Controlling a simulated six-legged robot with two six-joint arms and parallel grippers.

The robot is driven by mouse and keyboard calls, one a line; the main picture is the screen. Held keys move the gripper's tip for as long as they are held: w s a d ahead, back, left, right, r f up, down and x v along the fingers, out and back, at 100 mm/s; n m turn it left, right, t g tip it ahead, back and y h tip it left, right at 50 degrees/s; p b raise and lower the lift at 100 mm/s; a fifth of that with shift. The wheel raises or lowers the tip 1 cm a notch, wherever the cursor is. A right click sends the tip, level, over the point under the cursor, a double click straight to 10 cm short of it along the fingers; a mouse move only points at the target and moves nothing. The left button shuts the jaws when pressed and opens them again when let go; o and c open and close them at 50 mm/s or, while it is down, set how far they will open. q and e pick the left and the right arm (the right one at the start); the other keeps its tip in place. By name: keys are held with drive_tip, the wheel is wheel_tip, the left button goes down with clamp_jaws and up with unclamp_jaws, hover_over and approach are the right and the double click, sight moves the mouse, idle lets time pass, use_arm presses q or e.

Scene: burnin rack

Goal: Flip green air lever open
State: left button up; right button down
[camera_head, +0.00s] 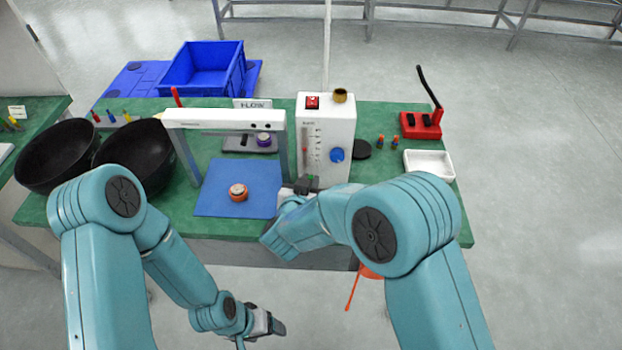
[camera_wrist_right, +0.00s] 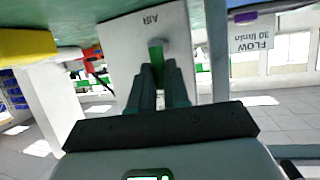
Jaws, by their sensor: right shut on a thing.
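The green air lever (camera_wrist_right: 156,54) is on the front of the white flow unit, below the upside-down AIR label in the right wrist view. In the head view the lever (camera_head: 313,180) shows only as a small green bit at the unit's lower front. My right gripper (camera_wrist_right: 161,78) is shut on the lever, with a dark finger on each side of it. In the head view the right gripper (camera_head: 303,186) is at the foot of the white flow unit (camera_head: 342,125). My left gripper (camera_head: 273,326) hangs low in front of the bench; its finger gap is not clear.
A blue mat (camera_head: 215,203) with a small orange-and-white round part (camera_head: 238,192) lies left of the right gripper. A white gantry frame (camera_head: 220,119) stands behind it. Black bowls (camera_head: 135,155) are at left. A white tray (camera_head: 428,164) and red stand (camera_head: 420,125) are at right.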

idle(0.3)
drive_tip(key=c, duration=1.1)
unclamp_jaws()
